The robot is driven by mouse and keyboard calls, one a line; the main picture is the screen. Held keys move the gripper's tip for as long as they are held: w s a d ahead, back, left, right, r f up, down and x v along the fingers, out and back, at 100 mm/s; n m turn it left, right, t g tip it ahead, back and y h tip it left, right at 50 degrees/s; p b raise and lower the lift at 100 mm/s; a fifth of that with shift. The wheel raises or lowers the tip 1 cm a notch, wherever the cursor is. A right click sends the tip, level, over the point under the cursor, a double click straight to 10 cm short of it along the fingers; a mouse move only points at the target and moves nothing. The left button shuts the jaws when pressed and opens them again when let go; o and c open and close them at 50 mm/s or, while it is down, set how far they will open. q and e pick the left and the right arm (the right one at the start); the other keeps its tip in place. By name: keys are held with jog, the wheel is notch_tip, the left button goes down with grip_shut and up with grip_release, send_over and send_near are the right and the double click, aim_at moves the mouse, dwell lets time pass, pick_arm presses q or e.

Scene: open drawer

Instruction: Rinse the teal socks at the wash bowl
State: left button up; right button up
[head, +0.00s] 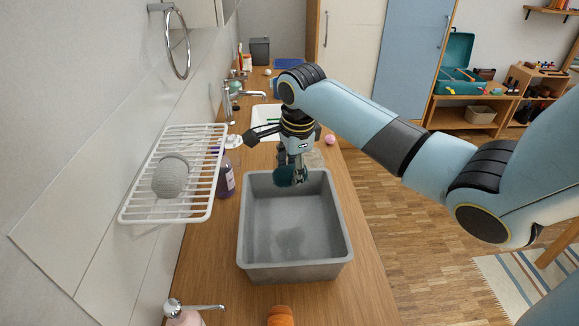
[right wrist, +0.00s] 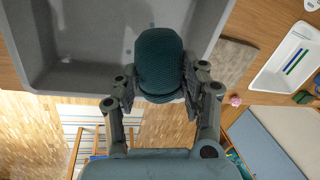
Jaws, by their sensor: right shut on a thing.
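The teal socks (head: 285,177) are a rolled, ribbed ball; they also show in the right wrist view (right wrist: 158,62). My right gripper (head: 293,162) is shut on them, one finger on each side in the right wrist view. It holds them at the far end of the grey wash bowl (head: 244,215), near the rim. The socks overlap the bowl's far edge in the head view; their exact height above the floor I cannot tell. The bowl is rectangular and stands on the wooden counter, with darker patches on its floor. My left gripper is not in view.
A purple bottle (head: 226,178) stands left of the bowl. A white sink (head: 264,115) with a tap lies beyond. A pink ball (head: 330,139) sits on the counter's right side.

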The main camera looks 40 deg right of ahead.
aim_at(291, 165)
dwell(0.4)
jog(key=shift+w+v, duration=0.2)
jog(key=shift+v, duration=0.8)
jog(key=shift+w+v, duration=0.15)
jog(key=shift+v, duration=0.8)
jog(key=shift+d+r, duration=0.1)
jog(key=shift+d, duration=0.05)
